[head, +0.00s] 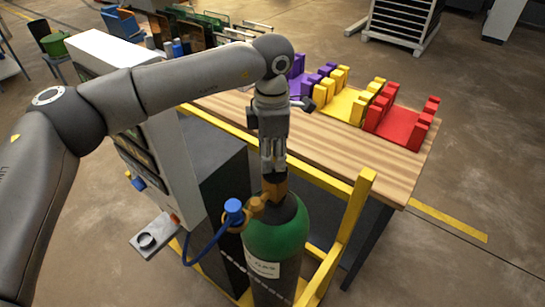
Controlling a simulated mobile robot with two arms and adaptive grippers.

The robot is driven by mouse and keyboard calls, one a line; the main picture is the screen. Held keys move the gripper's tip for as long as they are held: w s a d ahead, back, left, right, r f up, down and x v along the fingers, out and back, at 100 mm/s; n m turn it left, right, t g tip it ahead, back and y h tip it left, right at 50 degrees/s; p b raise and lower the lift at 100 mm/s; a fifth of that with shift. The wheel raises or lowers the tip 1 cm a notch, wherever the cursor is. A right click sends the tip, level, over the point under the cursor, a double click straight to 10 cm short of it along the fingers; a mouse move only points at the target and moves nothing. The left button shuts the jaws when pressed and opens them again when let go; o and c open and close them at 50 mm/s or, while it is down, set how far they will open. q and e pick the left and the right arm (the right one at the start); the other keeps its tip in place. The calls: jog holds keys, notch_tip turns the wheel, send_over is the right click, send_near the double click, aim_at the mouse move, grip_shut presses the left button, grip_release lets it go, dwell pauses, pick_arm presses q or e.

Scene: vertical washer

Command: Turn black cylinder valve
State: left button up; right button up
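My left gripper (273,172) points straight down, directly over the top of the valve. Its fingers are close together and their tips reach the valve's top. The black valve knob is not clearly visible there, and I cannot tell whether the fingers hold it. My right gripper is not in view.
A yellow frame (350,222) surrounds the cylinder. A wooden table (330,140) behind it holds purple, yellow and red holders (400,122). A white and grey machine (165,165) stands at the left, with a small metal bracket (152,236) in front. Floor is clear at the right.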

pick_arm(q)
notch_tip(320, 180, down, 2)
jog(key=shift+d+f, duration=0.1)
jog(key=shift+f+p, duration=0.3)
jog(key=shift+f, duration=0.05)
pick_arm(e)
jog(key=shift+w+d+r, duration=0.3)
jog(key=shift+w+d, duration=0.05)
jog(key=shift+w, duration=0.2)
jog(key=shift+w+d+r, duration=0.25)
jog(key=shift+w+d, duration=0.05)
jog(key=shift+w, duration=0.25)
pick_arm(q)
jog(key=shift+c, duration=0.5)
jog(key=c, duration=0.5)
grip_shut()
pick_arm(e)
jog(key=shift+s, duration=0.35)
